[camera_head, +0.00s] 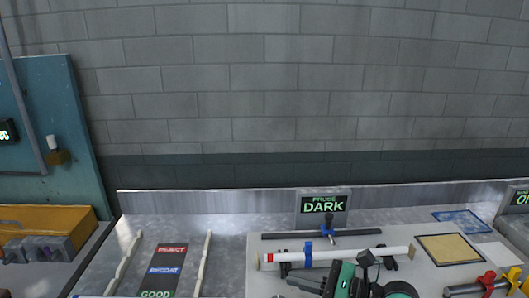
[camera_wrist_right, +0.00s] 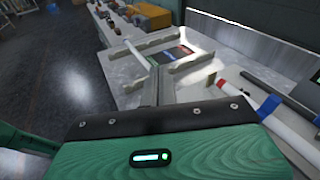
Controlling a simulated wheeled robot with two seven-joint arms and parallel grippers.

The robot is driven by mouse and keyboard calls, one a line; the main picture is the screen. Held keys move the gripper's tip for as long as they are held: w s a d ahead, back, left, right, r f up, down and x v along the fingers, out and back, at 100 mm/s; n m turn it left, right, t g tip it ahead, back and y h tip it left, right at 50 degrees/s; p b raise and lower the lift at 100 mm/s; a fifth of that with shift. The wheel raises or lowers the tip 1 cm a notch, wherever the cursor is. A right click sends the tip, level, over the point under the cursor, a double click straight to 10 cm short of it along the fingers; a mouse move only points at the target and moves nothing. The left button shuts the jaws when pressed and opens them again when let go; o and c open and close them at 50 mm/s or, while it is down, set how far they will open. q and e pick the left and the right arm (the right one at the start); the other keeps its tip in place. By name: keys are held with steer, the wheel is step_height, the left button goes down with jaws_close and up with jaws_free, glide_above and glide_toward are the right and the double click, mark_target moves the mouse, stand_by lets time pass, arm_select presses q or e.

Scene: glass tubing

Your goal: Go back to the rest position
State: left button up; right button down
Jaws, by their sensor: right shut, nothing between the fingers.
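My right gripper (camera_head: 312,284) is at the bottom of the head view, with green and black parts, low over the pale board. It is shut and holds nothing. Its green housing (camera_wrist_right: 170,155) fills the bottom of the right wrist view. A white glass tube (camera_head: 340,254) with a red end lies across the board just beyond the gripper, by blue clamps (camera_head: 308,254). The tube also shows in the right wrist view (camera_wrist_right: 286,140), to the right of the housing. The gripper is apart from the tube as far as I can tell. My left gripper is not in view.
A sign reading "PURGE DARK" (camera_head: 323,206) stands behind the board. To the left is a mat marked REJECT, RECOAT and GOOD (camera_head: 167,269) between two pale rails. A yellow square pad (camera_head: 450,249) and red and yellow clamps (camera_head: 488,283) are at the right.

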step_height(320, 180, up, 5)
steer(key=s+m+t+y, duration=0.2)
steer(key=m+t+y, duration=0.15)
steer(key=m, duration=0.25)
steer(key=w+d+m+t+h, duration=0.2)
steer(key=d+m+t+h, duration=0.9)
steer(key=m, duration=1)
steer(key=s+d+f+m+g+h, duration=0.25)
steer(key=d+f+m+h, duration=0.2)
steer(key=f+m, duration=0.3)
steer(key=s+d+f+m+g+h, duration=0.2)
steer(key=d+f+m+g+h, duration=0.15)
steer(key=f+m+h, duration=0.35)
steer(key=s+a+f+m+g+y, duration=0.2)
steer(key=s+f+m+g, duration=0.1)
steer(key=s+f+g, duration=0.5)
steer(key=s+a+f+m+g+y, duration=0.2)
steer(key=s+f+m+g, duration=0.3)
steer(key=s, duration=0.6)
step_height(320, 180, down, 33)
steer(key=n, duration=0.2)
steer(key=s+d+f+g, duration=0.1)
steer(key=s+d+f, duration=0.2)
steer(key=s+f, duration=1.6)
steer(key=shift+s+d+g, duration=0.2)
steer(key=shift+s+g, duration=0.1)
steer(key=shift+g, duration=0.05)
